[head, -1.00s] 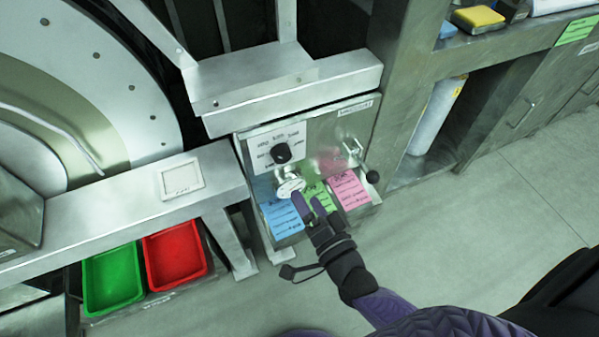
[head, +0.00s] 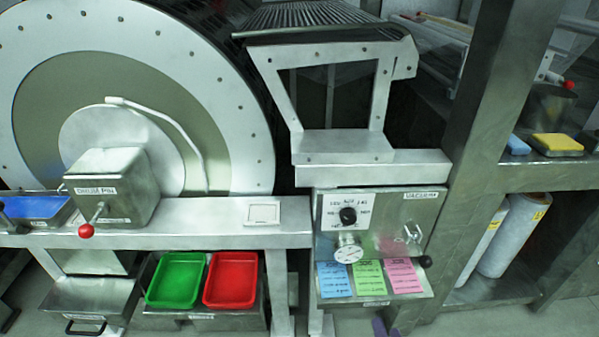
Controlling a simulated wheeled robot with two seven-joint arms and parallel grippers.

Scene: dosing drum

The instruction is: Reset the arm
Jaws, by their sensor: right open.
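Only the purple fingertips of my right gripper (head: 385,328) show, at the bottom edge of the head view. They are open, just below the vacuum panel (head: 400,212), and nothing shows between them. The rest of my right arm is out of the picture. My left gripper is not in view. The panel has a black knob (head: 348,215), a round gauge (head: 348,250) and a lever with a black ball (head: 425,261). Blue, green (head: 368,278) and pink notes lie along its lower ledge.
A large drum (head: 235,100) stands at the left behind a metal bench (head: 215,222). A drum pin box (head: 112,185) with a red-ball handle sits on the bench. Green (head: 175,280) and red (head: 231,280) trays are below. A shelf with a yellow sponge (head: 557,145) is at the right.

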